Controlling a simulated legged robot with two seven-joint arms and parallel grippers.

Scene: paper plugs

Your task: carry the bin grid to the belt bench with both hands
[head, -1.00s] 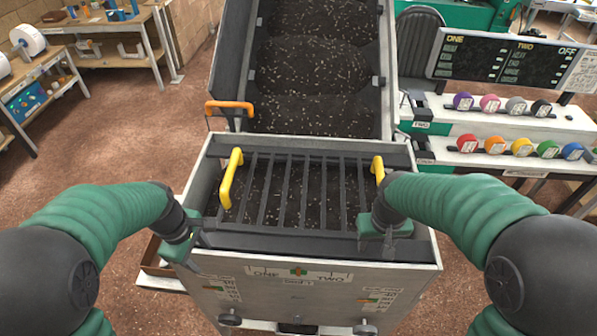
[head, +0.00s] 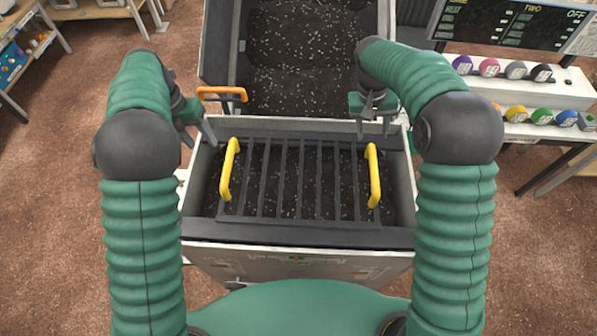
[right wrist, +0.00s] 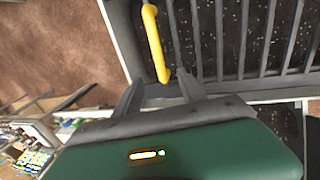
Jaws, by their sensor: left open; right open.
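The bin grid (head: 300,185) is a dark barred grate with a yellow handle at each end, lying in the top of a grey bin over dark soil. The left yellow handle (head: 228,168) and right yellow handle (head: 373,175) stand up from it. My left gripper (head: 203,138) is open and empty near the bin's far left corner, apart from the left handle. My right gripper (head: 373,130) is open above the bin's far edge, beyond the right handle. In the right wrist view, the yellow handle (right wrist: 155,45) shows ahead of the open fingers (right wrist: 160,88), not gripped. The belt bench cannot be identified.
A dark chute holding soil (head: 305,50) rises behind the bin. An orange handle (head: 222,93) sticks out beside my left gripper. A white rack of coloured reels (head: 520,90) stands at the right, shelves at the far left. Brown floor is open on both sides.

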